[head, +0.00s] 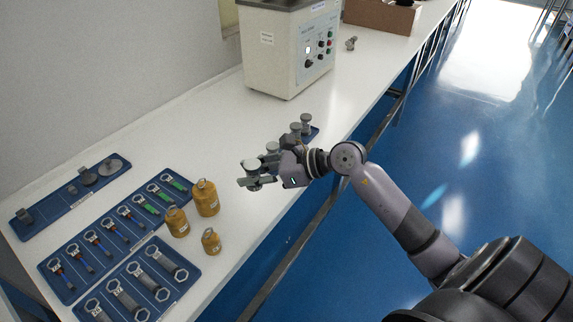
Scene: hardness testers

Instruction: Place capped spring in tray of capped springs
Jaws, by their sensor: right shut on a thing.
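My right gripper (257,180) reaches in from the right over the white bench and is shut on a grey capped spring (251,166). The held spring looks upright, with its round cap at the top. Behind the gripper is the blue tray of capped springs (313,133), holding several grey capped springs, one of them at the far end (306,121). My gripper hides much of this tray and its near end. I cannot tell how high the held spring is above the bench. My left gripper is not in view.
Three yellow weights stand left of my gripper, a tall one (206,197) among them. Blue trays of tools (110,225) and metal parts (72,190) lie further left. A tester cabinet (275,60) stands behind. The bench's right edge drops to blue floor.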

